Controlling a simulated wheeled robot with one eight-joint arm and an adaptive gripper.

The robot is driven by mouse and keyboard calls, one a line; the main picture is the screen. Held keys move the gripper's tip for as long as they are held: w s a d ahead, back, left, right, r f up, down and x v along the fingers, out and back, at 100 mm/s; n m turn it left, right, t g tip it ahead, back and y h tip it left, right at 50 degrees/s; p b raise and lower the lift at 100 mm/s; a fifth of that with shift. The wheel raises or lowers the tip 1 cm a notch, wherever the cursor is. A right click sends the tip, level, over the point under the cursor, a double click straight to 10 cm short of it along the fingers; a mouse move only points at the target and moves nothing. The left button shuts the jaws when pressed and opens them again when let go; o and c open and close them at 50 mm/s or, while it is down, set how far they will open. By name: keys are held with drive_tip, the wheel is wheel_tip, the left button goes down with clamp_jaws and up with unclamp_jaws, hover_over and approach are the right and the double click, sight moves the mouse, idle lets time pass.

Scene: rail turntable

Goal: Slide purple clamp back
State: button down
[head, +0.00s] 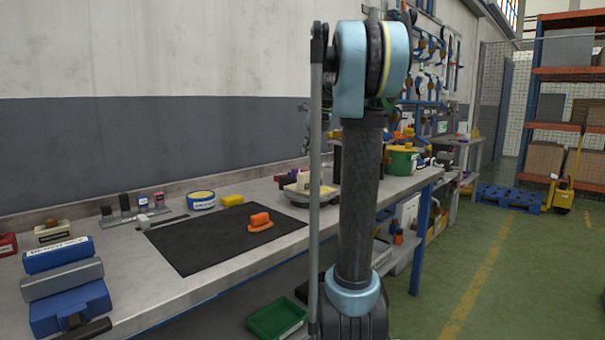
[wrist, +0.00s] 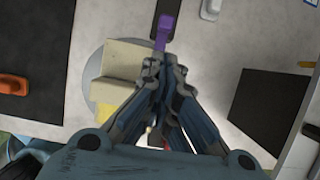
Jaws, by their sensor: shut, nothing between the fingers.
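The purple clamp (wrist: 163,31) sits on a dark rail (wrist: 170,6) at the top of the wrist view. A small purple part near the turntable, likely the same clamp, shows in the head view (head: 293,173). My gripper (wrist: 161,66) is shut and empty, its fingertips just below the clamp in the wrist view; I cannot tell whether they touch it. The round grey turntable (wrist: 92,50) carries a cream stepped block (wrist: 122,58), left of my fingers. The turntable also shows in the head view (head: 327,198), partly behind my arm. My gripper is hidden there.
A black mat (head: 190,250) with an orange part (head: 260,221) lies left of the turntable. A dark panel (wrist: 267,103) lies right of my fingers in the wrist view. A green tub (head: 401,162) stands farther along the bench. Bare bench shows between turntable and panel.

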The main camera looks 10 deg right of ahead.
drive_tip(key=shift+d, duration=0.15)
drive_tip(key=x, duration=1)
drive_tip(key=shift+s, duration=0.1)
idle(0.3)
drive_tip(key=w+a, duration=0.1)
drive_tip(key=w, duration=0.1)
drive_tip(key=w+a, duration=0.2)
drive_tip(key=shift+w+a, duration=0.15)
drive_tip(key=shift+w, duration=0.1)
drive_tip(key=v, duration=0.9)
drive_tip(key=shift+r, duration=0.35)
